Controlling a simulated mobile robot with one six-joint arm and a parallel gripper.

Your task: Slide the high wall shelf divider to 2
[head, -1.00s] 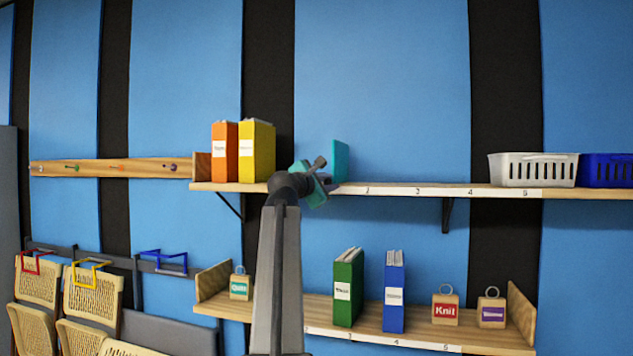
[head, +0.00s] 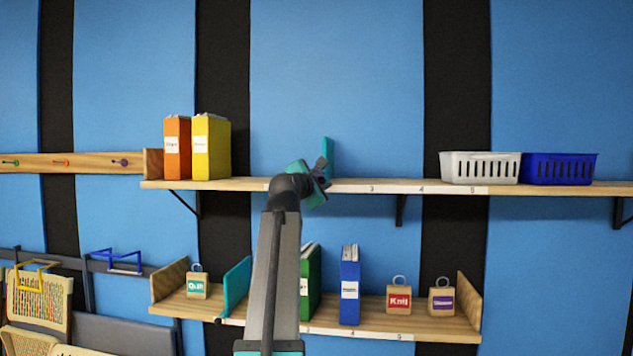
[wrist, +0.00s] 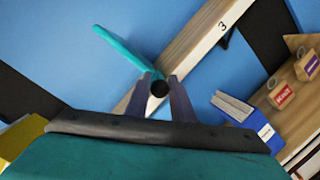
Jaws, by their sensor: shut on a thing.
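The high wall shelf (head: 250,184) has a number strip on its front edge. Its teal upright divider (head: 327,155) stands on it, left of the 3 mark (head: 372,188). My gripper (head: 322,172) is at the shelf's front edge by the divider's base. In the wrist view the teal divider (wrist: 122,52) rises beyond the fingertips. My gripper (wrist: 160,88) is shut on the divider's dark round knob (wrist: 159,88). The 2 mark is not visible; my gripper covers the strip just left of 3.
Orange (head: 177,148) and yellow (head: 211,147) binders stand left on the high shelf. White (head: 480,167) and blue (head: 559,168) baskets stand right. The shelf between divider and white basket is clear. A lower shelf (head: 420,323) holds another teal divider (head: 236,285), binders and tagged blocks.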

